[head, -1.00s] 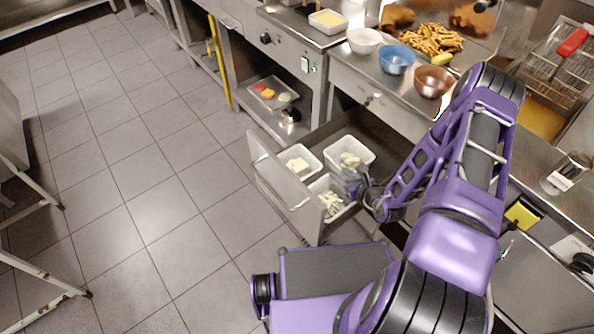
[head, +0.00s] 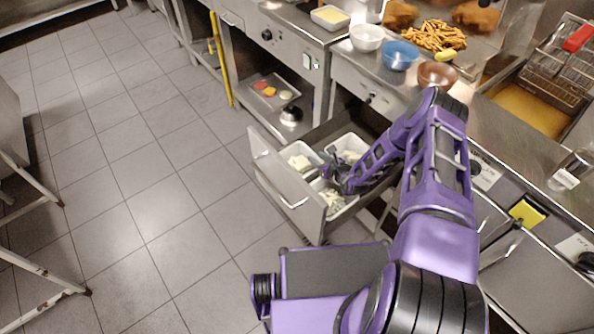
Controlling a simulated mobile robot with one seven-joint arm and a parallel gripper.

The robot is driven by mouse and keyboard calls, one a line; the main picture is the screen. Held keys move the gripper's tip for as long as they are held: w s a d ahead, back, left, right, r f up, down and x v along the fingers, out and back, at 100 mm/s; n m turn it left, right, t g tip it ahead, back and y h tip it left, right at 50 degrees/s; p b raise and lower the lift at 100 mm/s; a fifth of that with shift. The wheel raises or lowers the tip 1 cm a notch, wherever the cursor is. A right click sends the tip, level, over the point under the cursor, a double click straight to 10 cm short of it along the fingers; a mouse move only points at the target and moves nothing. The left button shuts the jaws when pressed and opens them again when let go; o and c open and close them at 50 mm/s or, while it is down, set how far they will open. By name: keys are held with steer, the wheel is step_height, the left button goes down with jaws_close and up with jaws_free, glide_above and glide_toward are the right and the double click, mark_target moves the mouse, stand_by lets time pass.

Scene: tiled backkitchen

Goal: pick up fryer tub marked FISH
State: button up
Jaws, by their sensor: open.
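An open drawer (head: 275,165) holds three white tubs of pale food. One tub (head: 291,150) is at the left, one (head: 350,140) at the back right, partly hidden by my arm, and one (head: 346,207) at the front right. I cannot read any marking, so I cannot tell which is FISH. My gripper (head: 326,170) is open and over the drawer, between the tubs, close to their rims. Whether it touches a tub cannot be told.
The steel counter above holds a white bowl (head: 366,38), a blue bowl (head: 398,55), a brown bowl (head: 437,75) and a pile of fries (head: 434,36). A fryer (head: 530,108) is at the right. The tiled floor (head: 130,160) left of the drawer is clear.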

steer(key=shift+w+a+f, duration=0.2)
steer(key=shift+w+f, duration=0.1)
steer(key=shift+w, duration=0.3)
jaws_close()
steer(key=shift+r, duration=0.1)
stand_by(0.9)
